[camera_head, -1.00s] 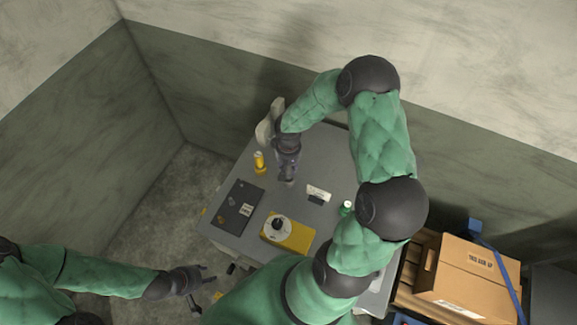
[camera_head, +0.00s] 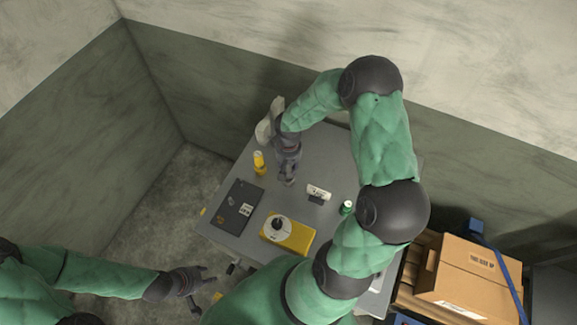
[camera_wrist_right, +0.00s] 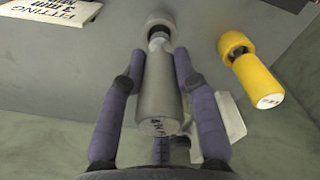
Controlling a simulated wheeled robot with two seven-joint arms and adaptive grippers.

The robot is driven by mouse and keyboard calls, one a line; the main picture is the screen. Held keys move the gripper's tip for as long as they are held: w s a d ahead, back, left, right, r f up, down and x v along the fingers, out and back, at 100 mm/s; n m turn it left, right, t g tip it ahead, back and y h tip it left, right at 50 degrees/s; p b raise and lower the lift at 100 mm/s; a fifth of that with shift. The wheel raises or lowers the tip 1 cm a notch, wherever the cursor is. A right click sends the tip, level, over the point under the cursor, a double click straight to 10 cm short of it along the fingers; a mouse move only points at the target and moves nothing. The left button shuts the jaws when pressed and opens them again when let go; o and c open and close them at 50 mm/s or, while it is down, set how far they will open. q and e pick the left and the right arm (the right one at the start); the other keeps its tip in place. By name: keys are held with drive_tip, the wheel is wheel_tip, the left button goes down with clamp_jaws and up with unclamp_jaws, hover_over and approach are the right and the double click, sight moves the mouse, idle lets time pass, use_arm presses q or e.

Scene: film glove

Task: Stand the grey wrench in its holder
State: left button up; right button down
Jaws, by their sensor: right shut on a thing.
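The grey wrench (camera_wrist_right: 158,100) has a thick grey handle with a marked end that faces the camera in the right wrist view. My right gripper (camera_wrist_right: 160,80) is shut on this handle, one purple finger on each side. The wrench's narrow neck points at the round grey holder (camera_wrist_right: 158,20) and overlaps its opening. I cannot tell how deep the neck sits in it. In the head view my right gripper (camera_head: 289,175) is low over the table's far part and hides most of the wrench. My left gripper (camera_head: 203,284) is open and empty, off the table's near left edge.
A yellow tool in a yellow holder (camera_head: 259,162) stands close to the left of my right gripper; it also shows in the wrist view (camera_wrist_right: 255,78). A white label sign (camera_head: 319,191), dark case (camera_head: 236,207), yellow box (camera_head: 290,236) and green can (camera_head: 347,207) are on the grey table (camera_head: 330,150).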

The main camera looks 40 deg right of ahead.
sight(289, 172)
idle(0.9)
drive_tip(key=shift+f+b, duration=2.05)
drive_tip(key=shift+b, duration=0.3)
drive_tip(key=c, duration=0.8)
unclamp_jaws()
drive_tip(key=shift+c, duration=0.2)
wheel_tip(289, 172, up, 12)
drive_tip(key=shift+r, duration=0.1)
